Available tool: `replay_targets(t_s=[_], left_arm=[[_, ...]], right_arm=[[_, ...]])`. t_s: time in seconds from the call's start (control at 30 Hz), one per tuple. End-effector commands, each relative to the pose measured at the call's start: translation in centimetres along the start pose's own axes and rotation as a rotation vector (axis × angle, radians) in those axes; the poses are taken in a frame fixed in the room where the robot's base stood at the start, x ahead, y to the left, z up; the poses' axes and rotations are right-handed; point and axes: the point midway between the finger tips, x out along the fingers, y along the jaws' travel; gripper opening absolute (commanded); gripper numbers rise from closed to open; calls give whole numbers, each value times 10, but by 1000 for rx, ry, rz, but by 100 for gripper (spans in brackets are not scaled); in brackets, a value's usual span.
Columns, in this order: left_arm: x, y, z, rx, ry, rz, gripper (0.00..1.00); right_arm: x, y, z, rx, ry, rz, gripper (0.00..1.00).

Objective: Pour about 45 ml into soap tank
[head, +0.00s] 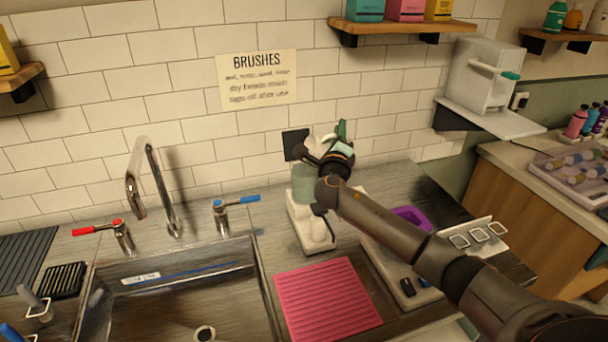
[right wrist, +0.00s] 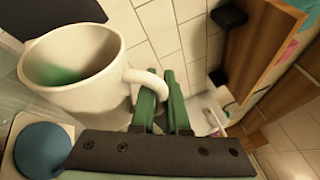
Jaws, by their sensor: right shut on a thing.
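A white mug (right wrist: 85,70) fills the left of the right wrist view, with a green tint inside that looks like liquid. My right gripper (right wrist: 165,85) is shut on the mug's handle with its green fingers. In the head view my right gripper (head: 341,130) is at the wall, above the soap tank; the mug is mostly hidden behind it. Whether liquid is flowing cannot be told. My left gripper is out of view.
A wooden shelf (head: 400,27) with boxes hangs above. A pink ribbed mat (head: 327,305) lies in front of the tank, right of the sink (head: 185,300). A tap (head: 160,185) stands left.

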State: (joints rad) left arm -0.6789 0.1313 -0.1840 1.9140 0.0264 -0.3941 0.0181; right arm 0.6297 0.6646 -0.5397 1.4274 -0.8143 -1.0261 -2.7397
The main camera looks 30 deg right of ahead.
Motion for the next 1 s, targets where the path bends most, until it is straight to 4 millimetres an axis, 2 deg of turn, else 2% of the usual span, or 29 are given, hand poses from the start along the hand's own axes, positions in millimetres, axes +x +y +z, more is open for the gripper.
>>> replay_targets(t_s=[0.2,0.5,1.0], left_arm=[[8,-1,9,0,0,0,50],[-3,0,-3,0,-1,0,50],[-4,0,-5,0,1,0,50]], right_arm=[[-2,3,1,-34,-14,-17,0],[-3,-4,11,-96,-38,-43,0],[-4,-3,14,-118,-47,-57,0]])
